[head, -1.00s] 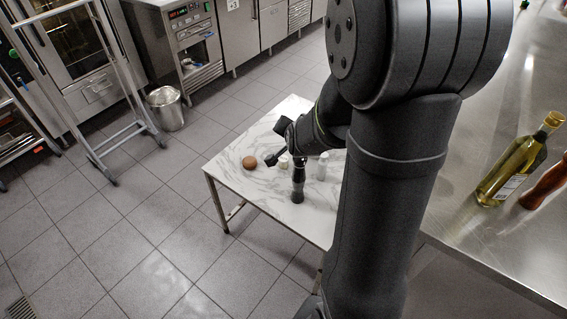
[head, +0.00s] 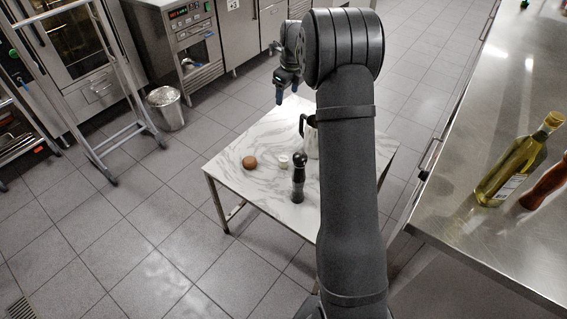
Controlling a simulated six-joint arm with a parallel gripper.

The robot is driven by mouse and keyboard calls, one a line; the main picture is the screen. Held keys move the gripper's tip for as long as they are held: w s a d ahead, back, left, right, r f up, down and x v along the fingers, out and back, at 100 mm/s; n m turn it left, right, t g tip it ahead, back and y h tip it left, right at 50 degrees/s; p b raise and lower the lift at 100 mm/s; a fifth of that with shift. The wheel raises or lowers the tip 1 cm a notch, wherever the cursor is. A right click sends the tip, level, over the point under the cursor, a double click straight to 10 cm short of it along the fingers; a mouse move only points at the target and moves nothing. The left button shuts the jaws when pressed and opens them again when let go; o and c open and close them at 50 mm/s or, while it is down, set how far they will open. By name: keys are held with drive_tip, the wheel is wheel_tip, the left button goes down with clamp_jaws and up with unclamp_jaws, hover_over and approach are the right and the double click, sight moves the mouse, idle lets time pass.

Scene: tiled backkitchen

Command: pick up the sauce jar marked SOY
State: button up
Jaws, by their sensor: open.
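I cannot make out any jar marked SOY; no lettering is legible on the marble-topped table (head: 245,188). On the table stand a dark mill-shaped bottle (head: 298,182), a small white item (head: 298,159) behind it, and a brown round item (head: 249,162) to the left. A pale jug-like vessel with a dark handle (head: 311,142) is partly hidden by my arm. My gripper (head: 287,92) is open and empty, raised beyond the table's far edge in the picture, apart from all the items. My arm hides the table's right-middle part.
A steel counter (head: 480,240) on the right holds a yellow-green bottle (head: 515,165) and a reddish-brown item (head: 548,184). A metal bin (head: 166,108) and a wheeled rack (head: 115,75) stand on the tiled floor at left. The table's front left is clear.

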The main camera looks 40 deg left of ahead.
drive_tip(key=m, duration=0.2)
hover_over(284, 158)
drive_tip(key=shift+g, duration=0.3)
drive_tip(key=f, duration=2.8)
drive_tip(key=shift+s+d+f, duration=0.25)
drive_tip(key=shift+d, duration=0.15)
drive_tip(key=shift+w+a+f, duration=0.1)
drive_tip(key=shift+a+f, duration=0.1)
drive_tip(key=shift+f, duration=1.35)
drive_tip(key=shift+a+f, duration=0.2)
drive_tip(key=shift+f, duration=1.35)
drive_tip(key=shift+c, duration=0.4)
drive_tip(key=c, duration=1)
